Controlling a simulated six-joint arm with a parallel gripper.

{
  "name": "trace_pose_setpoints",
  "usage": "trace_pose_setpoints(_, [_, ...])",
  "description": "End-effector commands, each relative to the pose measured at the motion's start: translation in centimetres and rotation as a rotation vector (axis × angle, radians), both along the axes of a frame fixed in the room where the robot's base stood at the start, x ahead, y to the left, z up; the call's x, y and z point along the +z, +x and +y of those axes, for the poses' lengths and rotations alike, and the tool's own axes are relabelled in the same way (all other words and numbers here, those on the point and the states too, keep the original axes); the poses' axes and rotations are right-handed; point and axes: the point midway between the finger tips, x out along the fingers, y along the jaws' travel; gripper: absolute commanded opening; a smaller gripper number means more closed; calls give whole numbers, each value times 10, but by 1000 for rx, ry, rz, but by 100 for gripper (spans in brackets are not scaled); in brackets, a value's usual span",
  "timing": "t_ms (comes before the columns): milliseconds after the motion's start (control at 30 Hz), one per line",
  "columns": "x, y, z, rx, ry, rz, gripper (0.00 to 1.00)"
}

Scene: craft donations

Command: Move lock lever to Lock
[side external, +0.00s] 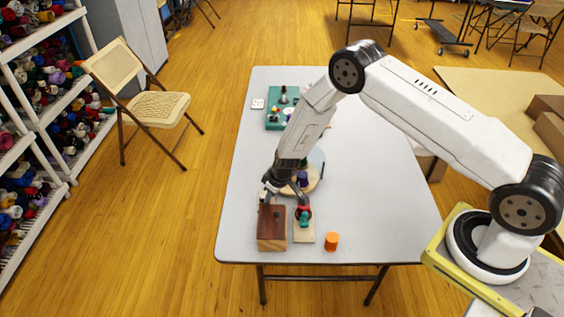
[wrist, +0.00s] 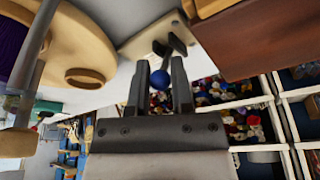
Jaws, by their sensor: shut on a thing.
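The lock lever is a dark lever with a round blue knob (wrist: 160,77), mounted on a pale plate (wrist: 135,44) in the wrist view. My gripper (wrist: 161,88) has its two dark fingers on either side of the knob, shut on it. No Lock marking is readable.
A brown wooden box (side external: 272,239) stands close left of the plate. An orange cylinder (side external: 331,241) stands to its right. A round wooden base with a purple spool (side external: 303,177) lies just behind. A teal board (side external: 272,122) is at the far end. The table's right side is clear.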

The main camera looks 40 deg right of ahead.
Motion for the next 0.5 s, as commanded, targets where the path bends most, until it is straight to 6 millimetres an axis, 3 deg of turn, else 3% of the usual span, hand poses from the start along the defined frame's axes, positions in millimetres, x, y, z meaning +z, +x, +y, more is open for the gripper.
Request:
trace_pose_setpoints(33, [1, 2, -3, -5, -2, -6, 0])
trace_pose_setpoints(67, [1, 2, -3, -6, -2, -6, 31])
trace_pose_setpoints(133, [1, 2, -3, -5, -2, -6, 53])
trace_pose_setpoints(167, [1, 1, -3, -5, -2, -5, 57])
trace_pose_setpoints(500, [1, 0, -1, -1, 0, -1, 57])
